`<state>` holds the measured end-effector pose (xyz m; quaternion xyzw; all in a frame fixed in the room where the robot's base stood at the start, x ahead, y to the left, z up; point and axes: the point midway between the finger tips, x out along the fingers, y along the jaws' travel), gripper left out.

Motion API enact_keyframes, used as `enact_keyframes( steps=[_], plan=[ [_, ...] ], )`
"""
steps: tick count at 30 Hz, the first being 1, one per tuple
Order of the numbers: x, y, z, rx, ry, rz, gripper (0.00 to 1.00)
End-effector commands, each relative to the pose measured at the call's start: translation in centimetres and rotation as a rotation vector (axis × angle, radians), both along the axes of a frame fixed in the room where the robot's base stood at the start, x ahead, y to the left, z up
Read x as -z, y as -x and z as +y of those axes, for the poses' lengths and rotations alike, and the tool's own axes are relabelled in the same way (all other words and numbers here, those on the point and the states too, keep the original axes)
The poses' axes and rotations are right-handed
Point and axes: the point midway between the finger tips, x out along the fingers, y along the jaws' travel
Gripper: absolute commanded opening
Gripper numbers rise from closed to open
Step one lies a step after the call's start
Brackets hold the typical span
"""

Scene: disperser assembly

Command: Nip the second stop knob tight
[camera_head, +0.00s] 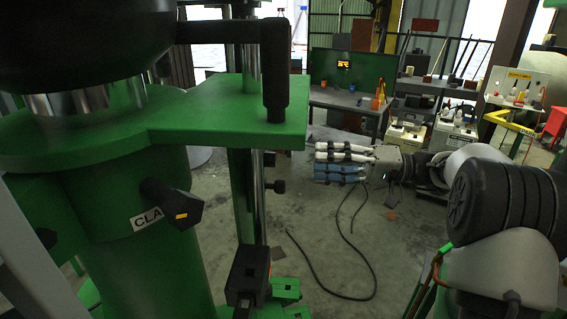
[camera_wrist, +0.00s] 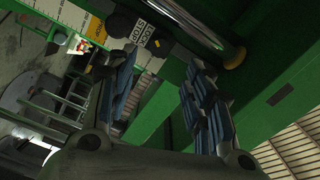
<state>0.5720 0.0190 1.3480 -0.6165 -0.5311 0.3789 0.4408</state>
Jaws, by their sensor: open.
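My gripper (camera_head: 318,163) is open and empty, in free air right of the green machine in the head view. Its blue-padded fingers also show in the wrist view (camera_wrist: 160,78), with a wide gap between them. In the wrist view a dark knob (camera_wrist: 121,22) sits beside white labels reading STOP and LOCK (camera_wrist: 142,38), beyond the left fingertip and apart from it. In the head view two small black knobs, an upper one (camera_head: 268,159) and a lower one (camera_head: 279,187), sit by the steel column. I cannot tell which is the second stop knob.
The green machine (camera_head: 205,118) fills the left of the head view, with a large black knob (camera_head: 175,204) beside a label partly reading CLA. A black block (camera_head: 249,272) stands low in front. A cable (camera_head: 320,280) lies on open floor. Benches (camera_head: 345,100) stand farther back.

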Motion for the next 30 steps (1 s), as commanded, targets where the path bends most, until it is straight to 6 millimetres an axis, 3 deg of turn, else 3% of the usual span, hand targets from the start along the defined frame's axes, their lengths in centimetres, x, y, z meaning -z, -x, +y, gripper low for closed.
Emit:
enact_keyframes(
  steps=[6, 13, 26, 30],
  plan=[
    [0.1, -0.6, 4.9, -0.005, 0.001, 0.000, 0.47],
    [0.0, -1.2, 8.4, -0.003, 0.001, 0.001, 0.47],
    [0.0, -1.4, 9.6, 0.000, 0.001, 0.001, 0.47],
    [0.0, -1.4, 9.6, 0.000, 0.001, 0.001, 0.40]
  ],
)
